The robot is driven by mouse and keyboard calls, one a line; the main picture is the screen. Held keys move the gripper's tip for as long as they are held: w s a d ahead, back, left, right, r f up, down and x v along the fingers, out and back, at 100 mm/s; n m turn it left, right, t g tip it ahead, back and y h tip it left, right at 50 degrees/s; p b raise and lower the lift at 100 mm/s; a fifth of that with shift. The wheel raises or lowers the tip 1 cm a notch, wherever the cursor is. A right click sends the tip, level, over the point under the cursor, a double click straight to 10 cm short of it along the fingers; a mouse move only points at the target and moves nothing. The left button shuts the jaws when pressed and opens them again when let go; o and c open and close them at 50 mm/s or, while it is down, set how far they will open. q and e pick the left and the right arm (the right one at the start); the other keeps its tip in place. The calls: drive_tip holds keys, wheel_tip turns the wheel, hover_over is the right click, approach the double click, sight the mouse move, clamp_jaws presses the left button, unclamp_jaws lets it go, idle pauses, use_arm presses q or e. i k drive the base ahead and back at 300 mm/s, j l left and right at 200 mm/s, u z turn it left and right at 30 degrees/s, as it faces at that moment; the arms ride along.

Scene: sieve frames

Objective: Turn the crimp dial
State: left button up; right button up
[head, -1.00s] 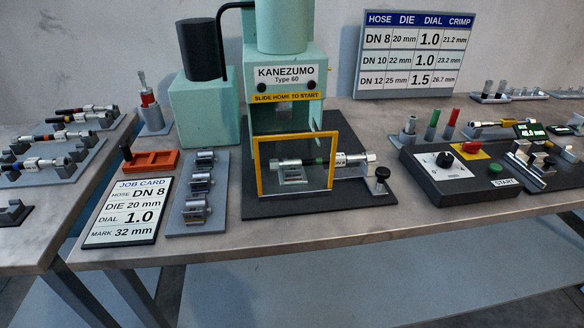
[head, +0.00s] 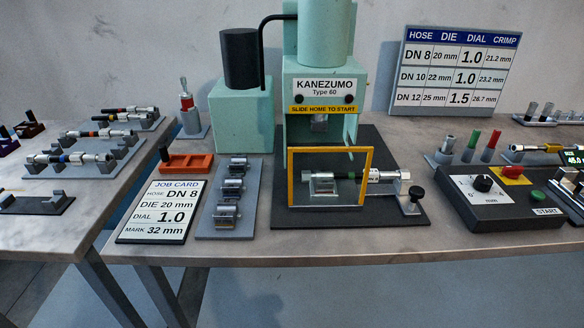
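The crimp dial (head: 483,184) is a black knob on a white scale plate, on top of the dark control box (head: 510,209) at the right of the bench. Its exact setting is too small to read. The green start button (head: 537,196) and a red button on a yellow plate (head: 511,173) are on the same box. The job card (head: 159,211) at the left reads hose DN 8, die 20 mm, dial 1.0, mark 32 mm. Neither of my grippers is in view.
The green Kanezumo press (head: 323,82) stands at the middle back, with a yellow-framed clear guard (head: 290,180) and a hose fitting (head: 386,175) behind it. A die rack (head: 230,222) and orange tray (head: 188,164) are left of it. A settings chart (head: 449,72) stands at the back right.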

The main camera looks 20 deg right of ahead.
sight(483, 184)
drive_tip(key=z, duration=1.65)
